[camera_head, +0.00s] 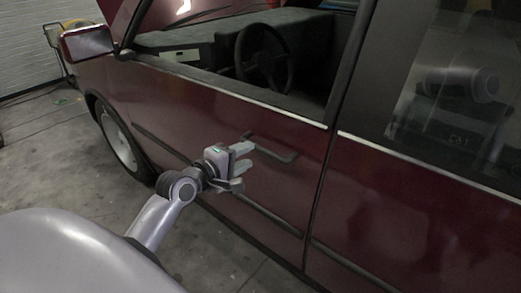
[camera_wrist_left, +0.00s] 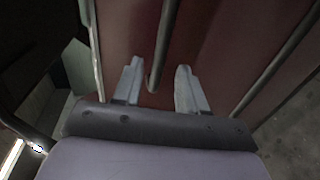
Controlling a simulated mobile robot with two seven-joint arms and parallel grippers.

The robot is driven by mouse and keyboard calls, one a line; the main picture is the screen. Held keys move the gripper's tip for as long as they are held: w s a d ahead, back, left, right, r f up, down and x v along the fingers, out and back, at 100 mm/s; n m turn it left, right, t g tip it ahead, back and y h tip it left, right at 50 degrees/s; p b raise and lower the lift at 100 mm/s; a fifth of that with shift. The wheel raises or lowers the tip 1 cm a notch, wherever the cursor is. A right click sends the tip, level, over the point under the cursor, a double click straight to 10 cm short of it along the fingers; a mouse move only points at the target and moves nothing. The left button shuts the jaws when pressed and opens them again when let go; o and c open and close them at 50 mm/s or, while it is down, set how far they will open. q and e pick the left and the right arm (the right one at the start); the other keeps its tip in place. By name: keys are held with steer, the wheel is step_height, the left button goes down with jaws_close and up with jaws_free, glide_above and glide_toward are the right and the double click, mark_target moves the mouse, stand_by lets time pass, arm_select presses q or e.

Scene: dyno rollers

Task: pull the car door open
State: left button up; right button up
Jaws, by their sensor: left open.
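A dark red car stands side-on in the head view, and its front door (camera_head: 230,115) looks shut. A dark bar-shaped door handle (camera_head: 272,149) sticks out from the door below the window. My left gripper (camera_head: 243,166) is open at the near left end of the handle. In the left wrist view the two pale fingers of my left gripper (camera_wrist_left: 158,88) point at the red door panel (camera_wrist_left: 130,35). The handle (camera_wrist_left: 162,50) runs between them, nearer the left finger, and I cannot tell whether it touches. My right gripper is not in view.
A side mirror (camera_head: 88,42) juts out at the upper left, above the front wheel (camera_head: 120,138). The window is open, with a steering wheel (camera_head: 263,57) inside. Bare grey floor (camera_head: 50,165) lies left of the car.

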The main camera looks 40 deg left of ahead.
mark_target(258, 150)
arm_select(q)
steer(key=shift+x, duration=3.2)
steer(key=shift+d, duration=0.1)
steer(key=shift+c, duration=0.3)
jaws_close()
